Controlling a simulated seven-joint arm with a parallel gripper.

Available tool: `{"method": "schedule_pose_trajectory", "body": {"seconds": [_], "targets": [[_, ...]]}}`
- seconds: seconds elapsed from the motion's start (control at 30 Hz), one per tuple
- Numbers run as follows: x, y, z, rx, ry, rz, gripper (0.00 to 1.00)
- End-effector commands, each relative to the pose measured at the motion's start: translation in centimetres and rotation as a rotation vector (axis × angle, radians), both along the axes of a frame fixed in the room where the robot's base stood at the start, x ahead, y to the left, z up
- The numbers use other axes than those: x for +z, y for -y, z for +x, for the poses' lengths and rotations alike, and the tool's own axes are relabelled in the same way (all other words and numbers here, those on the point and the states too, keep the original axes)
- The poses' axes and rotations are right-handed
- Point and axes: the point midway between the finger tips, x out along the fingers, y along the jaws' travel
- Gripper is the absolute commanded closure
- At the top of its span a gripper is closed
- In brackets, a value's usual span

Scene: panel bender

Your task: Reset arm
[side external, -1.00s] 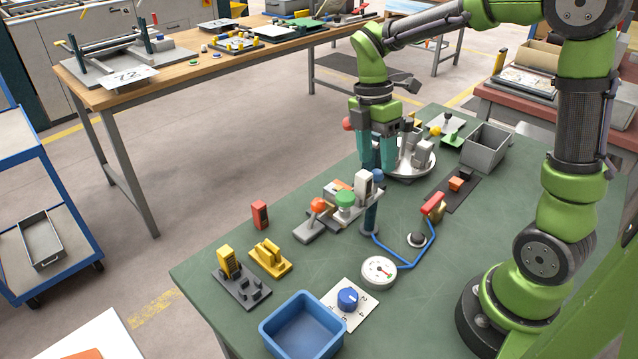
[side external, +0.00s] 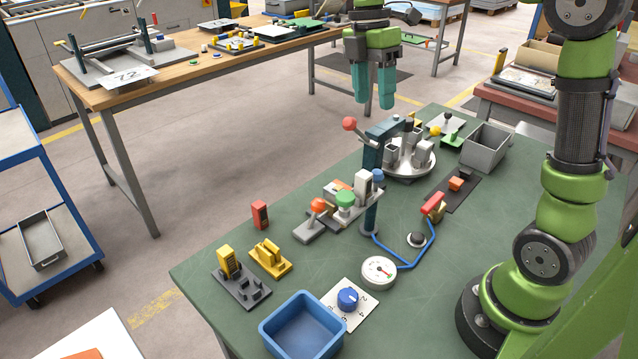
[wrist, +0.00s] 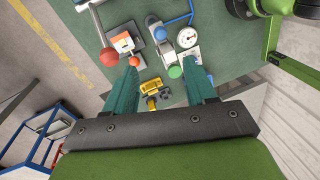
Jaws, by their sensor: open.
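My gripper (side external: 373,100) is open and empty, pointing down above the far edge of the green bench (side external: 300,262). Its two teal fingers are apart, and the wrist view shows free space between them (wrist: 162,72). Below it is a dark teal arm (side external: 385,131) with a red ball (side external: 349,124) at its left side, near the round metal fixture (side external: 410,172). The fingers are clear of the arm and ball. A red ball (wrist: 110,57) also shows left of the fingers in the wrist view.
A station with green and orange knobs (side external: 345,199), a white gauge (side external: 379,270) and a blue hose stand on the bench. A blue bin (side external: 303,330) is at the front and a grey bin (side external: 485,147) at the back right. The air around my gripper is free.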

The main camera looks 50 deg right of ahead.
Motion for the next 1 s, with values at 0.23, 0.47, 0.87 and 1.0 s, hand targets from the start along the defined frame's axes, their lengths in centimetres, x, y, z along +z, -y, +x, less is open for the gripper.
{"method": "schedule_pose_trajectory", "body": {"seconds": [0.23,0.47,0.87,1.0], "targets": [[-1.2,0.4,0.7,-0.224,0.032,-0.059,0.44],[-3.2,-0.5,-0.9,-0.723,0.168,-0.092,0.44],[-5.0,-5.1,-8.2,-1.663,0.376,0.284,0.44],[-5.5,-6.1,-10.5,-1.775,0.383,0.427,0.44]]}}
